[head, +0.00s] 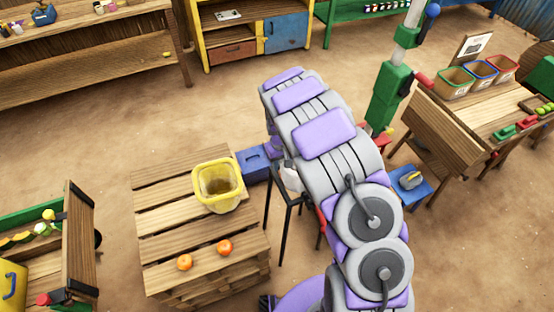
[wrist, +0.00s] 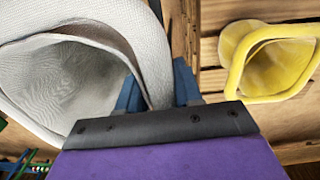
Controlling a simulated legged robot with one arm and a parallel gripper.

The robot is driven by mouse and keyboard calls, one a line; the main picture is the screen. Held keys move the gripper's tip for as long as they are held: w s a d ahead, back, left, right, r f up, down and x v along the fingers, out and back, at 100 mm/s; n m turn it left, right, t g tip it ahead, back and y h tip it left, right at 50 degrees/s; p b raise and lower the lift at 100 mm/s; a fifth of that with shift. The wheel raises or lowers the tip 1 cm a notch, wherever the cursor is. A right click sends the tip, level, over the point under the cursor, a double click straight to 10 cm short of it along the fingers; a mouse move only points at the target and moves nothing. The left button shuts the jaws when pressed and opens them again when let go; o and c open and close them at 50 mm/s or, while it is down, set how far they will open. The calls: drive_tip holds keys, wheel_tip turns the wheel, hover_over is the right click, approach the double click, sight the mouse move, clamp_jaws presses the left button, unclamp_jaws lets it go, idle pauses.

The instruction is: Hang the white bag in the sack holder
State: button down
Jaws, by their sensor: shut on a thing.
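The white bag (wrist: 60,85) fills the left of the wrist view, with its wide mouth open toward the camera. My gripper (wrist: 158,88) is shut on the white bag's rim, which passes between its blue fingers. In the head view my arm hides most of the gripper and the bag; only a small white patch shows beside the arm. A dark thin-legged frame (head: 285,232) stands right of the pallet, partly behind my arm. It may be the sack holder, but I cannot tell for sure.
A yellow bag (head: 218,190) stands open on the wooden pallet (head: 160,222), near two orange fruits (head: 204,255). A blue box (head: 252,165) is beside the pallet. A green post (head: 388,98) and a table with bins (head: 482,125) stand to the right. Bare floor lies behind the pallet.

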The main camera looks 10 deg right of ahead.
sight(283, 184)
drive_tip(key=f, duration=0.4)
drive_tip(key=f+b, duration=0.1)
drive_tip(key=f, duration=0.1)
drive_tip(key=shift+w+a, duration=0.15)
drive_tip(key=shift+w, duration=0.1)
drive_tip(key=shift+f, duration=0.4)
drive_tip(key=shift+d+f, duration=1.05)
drive_tip(key=shift+f, duration=0.05)
drive_tip(key=shift+d+f, duration=0.1)
drive_tip(key=shift+f, duration=0.3)
drive_tip(key=shift+f+b, duration=0.3)
drive_tip(key=shift+f, duration=0.05)
drive_tip(key=shift+a+f, duration=0.85)
drive_tip(key=shift+f, duration=0.3)
drive_tip(key=shift+a+f+b, duration=0.1)
drive_tip(key=shift+f+b, duration=0.25)
drive_tip(key=shift+f, duration=0.4)
drive_tip(key=shift+d+f, duration=0.25)
drive_tip(key=shift+d, duration=0.3)
drive_tip(key=shift+s+f, duration=0.15)
